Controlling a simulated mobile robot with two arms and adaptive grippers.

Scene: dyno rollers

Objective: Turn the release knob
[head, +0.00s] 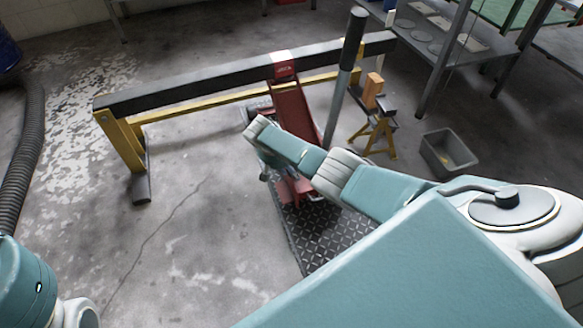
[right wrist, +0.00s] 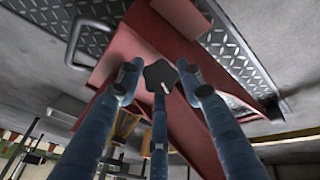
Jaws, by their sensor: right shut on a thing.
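The release knob (right wrist: 160,77) is a small dark star-shaped knob with a pale mark, in the middle of the right wrist view. It sits against the red body of a jack (right wrist: 185,32). My right gripper (right wrist: 160,88) has its blue fingers around the knob and is shut on it. In the head view the red jack (head: 292,108) stands at the centre, with a tall grey lever (head: 342,85) with a dark grip. My right arm covers the jack's lower part there, and the knob is hidden. My left gripper is out of view.
A long black beam (head: 215,78) on a yellow stand (head: 122,141) crosses behind. A yellow trestle (head: 377,130) and a grey bin (head: 447,153) stand to the right, with shelves beyond. A diamond-plate mat (head: 300,235) lies underneath. The floor at left is mostly clear.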

